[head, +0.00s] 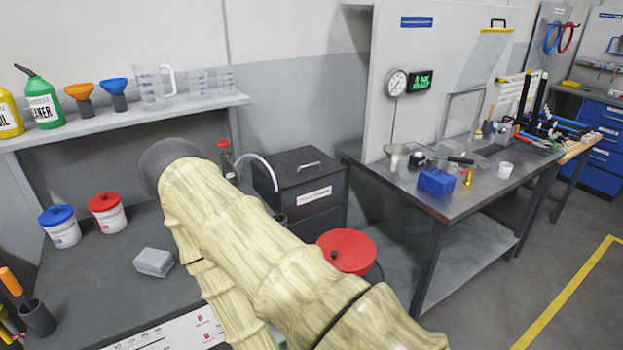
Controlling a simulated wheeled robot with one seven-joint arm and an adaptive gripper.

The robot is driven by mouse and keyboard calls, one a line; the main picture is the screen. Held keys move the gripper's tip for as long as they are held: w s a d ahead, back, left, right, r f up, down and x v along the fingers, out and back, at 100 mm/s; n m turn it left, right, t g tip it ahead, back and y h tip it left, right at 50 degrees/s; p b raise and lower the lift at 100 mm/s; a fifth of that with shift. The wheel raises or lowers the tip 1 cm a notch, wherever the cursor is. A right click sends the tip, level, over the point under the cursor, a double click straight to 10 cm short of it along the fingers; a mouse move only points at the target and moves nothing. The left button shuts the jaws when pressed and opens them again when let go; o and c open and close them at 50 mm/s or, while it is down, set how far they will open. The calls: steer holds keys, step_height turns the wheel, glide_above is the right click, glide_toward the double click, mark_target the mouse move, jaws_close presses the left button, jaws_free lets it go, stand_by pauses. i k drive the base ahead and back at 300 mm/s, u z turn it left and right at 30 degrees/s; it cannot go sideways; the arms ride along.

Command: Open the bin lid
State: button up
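A round red lid (348,250) shows low in the middle of the head view, beside the bench. It looks like the bin's lid and appears to lie flat. My cream-sleeved arm covers its lower left side and most of what is under it; a dark curved edge shows at its right. My arm reaches from the lower right up to the left, across the bench, and ends in a dark grey rounded part. My gripper's fingers do not show in this view.
A dark box (305,181) with a top handle stands behind the red lid. A steel table (470,190) with tools is at the right. Floor at lower right is clear.

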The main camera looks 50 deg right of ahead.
mark_target(289, 169)
steer(key=u, duration=0.05)
steer(key=k, duration=0.3)
steer(key=z, duration=0.7)
steer(key=i, duration=1)
steer(key=z, duration=0.55)
